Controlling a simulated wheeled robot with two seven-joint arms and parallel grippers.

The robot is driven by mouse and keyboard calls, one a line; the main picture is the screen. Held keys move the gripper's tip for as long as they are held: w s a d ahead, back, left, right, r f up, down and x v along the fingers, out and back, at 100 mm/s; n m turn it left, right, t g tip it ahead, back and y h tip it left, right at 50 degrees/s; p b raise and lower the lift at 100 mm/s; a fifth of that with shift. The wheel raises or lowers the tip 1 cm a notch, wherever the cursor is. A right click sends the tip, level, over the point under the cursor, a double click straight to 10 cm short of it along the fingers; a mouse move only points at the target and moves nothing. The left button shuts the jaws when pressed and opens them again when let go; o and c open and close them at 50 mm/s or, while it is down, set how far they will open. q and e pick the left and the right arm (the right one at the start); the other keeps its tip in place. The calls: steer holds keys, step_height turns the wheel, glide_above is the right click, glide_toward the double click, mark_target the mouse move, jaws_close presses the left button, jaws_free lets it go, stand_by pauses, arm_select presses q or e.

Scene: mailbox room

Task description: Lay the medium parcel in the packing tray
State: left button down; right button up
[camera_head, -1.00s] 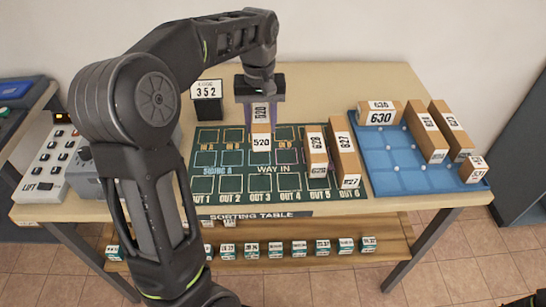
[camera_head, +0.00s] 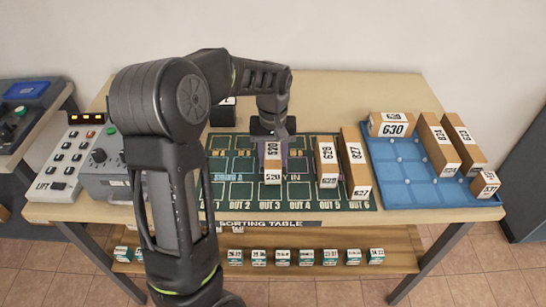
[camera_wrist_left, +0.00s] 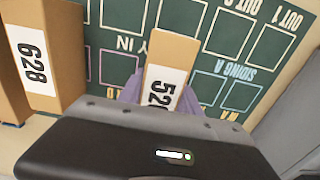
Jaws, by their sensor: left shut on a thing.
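My left gripper (camera_head: 273,136) is shut on a narrow brown parcel marked 520 (camera_head: 272,165). The parcel is over the dark green board around the OUT 3 column; I cannot tell whether it touches the board. In the left wrist view the parcel (camera_wrist_left: 168,78) is between the pale purple fingers, its label partly hidden by the gripper body. The blue tray (camera_head: 413,173) lies at the right of the table, with free room in its middle and front. My right gripper is not in view.
A button box (camera_head: 72,160) stands far left.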

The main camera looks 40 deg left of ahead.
mark_target(272, 149)
arm_select(q)
steer(key=shift+f, duration=0.15)
steer(key=shift+f, duration=0.1)
steer(key=shift+f, duration=0.15)
steer(key=c, duration=0.8)
jaws_free()
steer(key=shift+c, duration=0.2)
step_height(272, 149, up, 12)
steer(key=shift+r, duration=0.25)
steer(key=shift+o, duration=0.5)
